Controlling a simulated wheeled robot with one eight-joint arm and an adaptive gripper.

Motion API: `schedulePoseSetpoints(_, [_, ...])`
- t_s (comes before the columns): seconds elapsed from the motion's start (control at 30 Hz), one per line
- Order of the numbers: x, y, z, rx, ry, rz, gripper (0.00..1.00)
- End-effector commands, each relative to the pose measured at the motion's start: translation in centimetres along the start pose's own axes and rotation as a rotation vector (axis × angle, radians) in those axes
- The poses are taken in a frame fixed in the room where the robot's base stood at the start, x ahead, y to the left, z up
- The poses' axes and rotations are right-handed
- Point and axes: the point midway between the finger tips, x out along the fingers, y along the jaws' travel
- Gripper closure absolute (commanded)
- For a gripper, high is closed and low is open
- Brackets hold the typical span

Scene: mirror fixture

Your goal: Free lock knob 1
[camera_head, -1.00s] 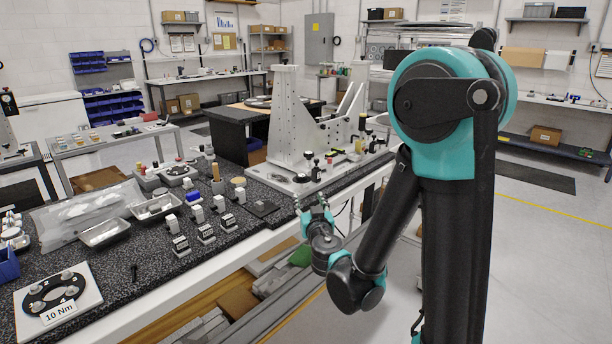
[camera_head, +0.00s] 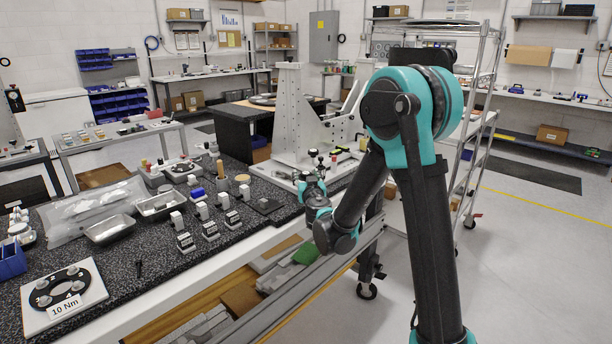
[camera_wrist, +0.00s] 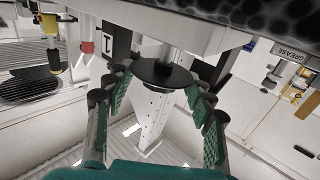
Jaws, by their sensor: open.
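A round black knob (camera_wrist: 160,73), with a pale stem beyond it, shows in the middle of the wrist view. I take it for lock knob 1; a white tag with a dark mark (camera_wrist: 107,43) stands close by. My gripper (camera_wrist: 157,82) is open, with green-padded fingers on both sides of the knob. I cannot tell whether the pads touch it. In the head view my gripper (camera_head: 312,180) is at the front edge of the white fixture's base (camera_head: 277,174). There the gripper hides the knob in front of it.
The fixture's upright plate (camera_head: 289,110) rises behind my gripper. A yellow-and-black part (camera_wrist: 50,40) and a red part (camera_wrist: 87,47) stand to the left in the wrist view. Small labelled blocks (camera_head: 209,228) line the bench to the left. A wire rack (camera_head: 478,130) stands at right.

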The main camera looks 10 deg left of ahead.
Motion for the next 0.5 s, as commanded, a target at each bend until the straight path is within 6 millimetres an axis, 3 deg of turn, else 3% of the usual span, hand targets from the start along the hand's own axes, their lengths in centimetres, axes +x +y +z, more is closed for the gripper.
schedulePoseSetpoints(0.37, [0.75, 0.01, -0.01, 0.000, 0.000, 0.000, 0.46])
schedulePoseSetpoints(0.5, [0.73, 0.01, -0.01, 0.000, 0.000, 0.000, 0.59])
